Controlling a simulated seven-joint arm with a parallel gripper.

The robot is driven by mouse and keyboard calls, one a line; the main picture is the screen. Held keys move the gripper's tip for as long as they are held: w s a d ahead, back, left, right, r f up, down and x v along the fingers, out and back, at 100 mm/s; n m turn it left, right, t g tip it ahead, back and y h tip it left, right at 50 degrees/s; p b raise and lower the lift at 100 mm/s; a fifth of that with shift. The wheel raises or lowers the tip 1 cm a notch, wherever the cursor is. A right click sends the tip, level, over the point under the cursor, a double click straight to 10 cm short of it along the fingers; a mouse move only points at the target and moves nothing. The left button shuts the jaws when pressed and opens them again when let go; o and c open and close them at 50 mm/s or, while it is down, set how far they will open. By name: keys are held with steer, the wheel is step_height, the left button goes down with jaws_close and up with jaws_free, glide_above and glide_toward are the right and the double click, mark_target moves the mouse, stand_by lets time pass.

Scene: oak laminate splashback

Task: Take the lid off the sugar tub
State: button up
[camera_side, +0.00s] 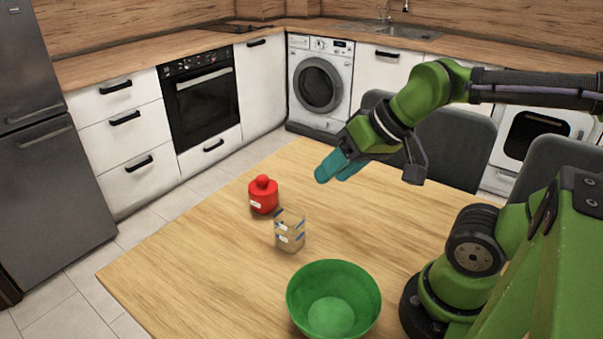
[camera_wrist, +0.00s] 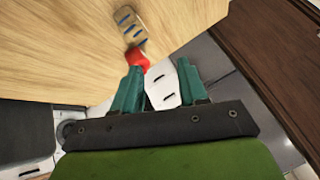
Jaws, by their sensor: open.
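The sugar tub (camera_side: 263,200) is a small red pot with a white label, standing upright on the table. Its red lid (camera_side: 263,184) with a round knob sits on top. The tub also shows in the wrist view (camera_wrist: 137,58), just beyond the fingertips and partly cut off from sight by one finger. My gripper (camera_side: 332,170) has teal fingers, which are open and empty. It is above the table, to the right of the tub and higher than it, apart from the lid. In the wrist view my gripper (camera_wrist: 150,82) shows both fingers spread.
A clear container with blue marks (camera_side: 290,232) stands close to the tub, toward the front right; it also shows in the wrist view (camera_wrist: 128,24). A green bowl (camera_side: 334,300) is at the table's front. The wooden table (camera_side: 190,260) is bare at left. Grey chairs (camera_side: 450,145) stand behind.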

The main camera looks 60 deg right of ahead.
steer(key=o, duration=1.1)
steer(key=n+g+h, duration=0.2)
steer(key=n+g, duration=0.2)
steer(key=g, duration=0.3)
glide_above(262, 177)
steer(key=shift+f, duration=1.15)
steer(key=f, duration=1)
steer(key=shift+w+d+f, duration=0.1)
steer(key=shift+d+f, duration=0.1)
steer(key=shift+f, duration=0.05)
steer(key=shift+a+f, duration=0.2)
steer(key=shift+f, duration=2.55)
